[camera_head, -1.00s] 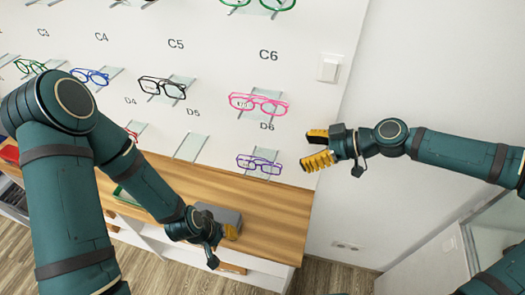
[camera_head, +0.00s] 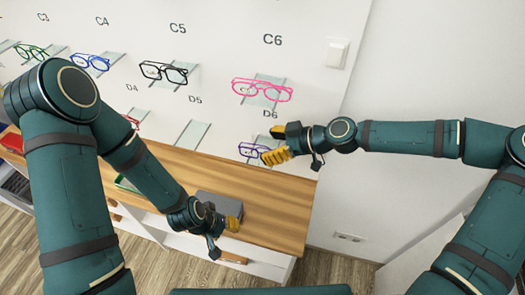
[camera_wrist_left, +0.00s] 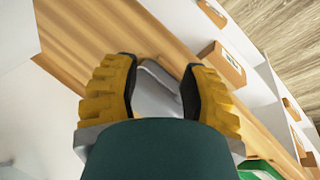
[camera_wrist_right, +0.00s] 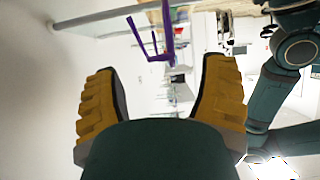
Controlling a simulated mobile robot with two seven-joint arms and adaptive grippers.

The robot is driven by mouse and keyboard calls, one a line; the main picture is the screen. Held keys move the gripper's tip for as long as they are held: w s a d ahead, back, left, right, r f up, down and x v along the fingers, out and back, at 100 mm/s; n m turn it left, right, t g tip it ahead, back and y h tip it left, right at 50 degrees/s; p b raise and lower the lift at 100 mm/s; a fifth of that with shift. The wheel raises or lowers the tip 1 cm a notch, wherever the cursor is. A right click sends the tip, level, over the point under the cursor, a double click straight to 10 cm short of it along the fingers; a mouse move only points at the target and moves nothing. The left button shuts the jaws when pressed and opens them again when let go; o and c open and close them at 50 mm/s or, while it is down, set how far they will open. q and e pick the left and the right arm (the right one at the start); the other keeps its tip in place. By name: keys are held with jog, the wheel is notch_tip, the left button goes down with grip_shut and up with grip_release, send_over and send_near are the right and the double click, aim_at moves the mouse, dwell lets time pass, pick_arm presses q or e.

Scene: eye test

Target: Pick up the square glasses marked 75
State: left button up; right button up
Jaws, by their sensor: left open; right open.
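I cannot read a mark 75 on any glasses. Purple glasses (camera_head: 249,150) sit on the lowest right wall holder, partly hidden by my right gripper (camera_head: 273,144). They also show in the right wrist view (camera_wrist_right: 168,34), beyond and above the open fingers (camera_wrist_right: 160,95), apart from them. Pink glasses (camera_head: 240,88) with angular rims sit above, under C6. Angular black glasses (camera_head: 163,73) sit under C5. Blue glasses (camera_head: 90,62) and green glasses (camera_head: 31,52) sit further left. My left gripper (camera_head: 233,222) is open and empty beside a grey box; its fingers (camera_wrist_left: 158,75) show apart.
The grey box (camera_head: 217,206) lies on the wooden counter (camera_head: 280,205) below the wall. An empty holder (camera_head: 191,135) is under D5. A light switch (camera_head: 337,54) is on the wall at the right. Red glasses (camera_head: 131,121) are partly hidden by my left arm.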

jog(key=shift+x, duration=0.95)
jog(key=c, duration=1.1)
jog(key=shift+o, duration=0.2)
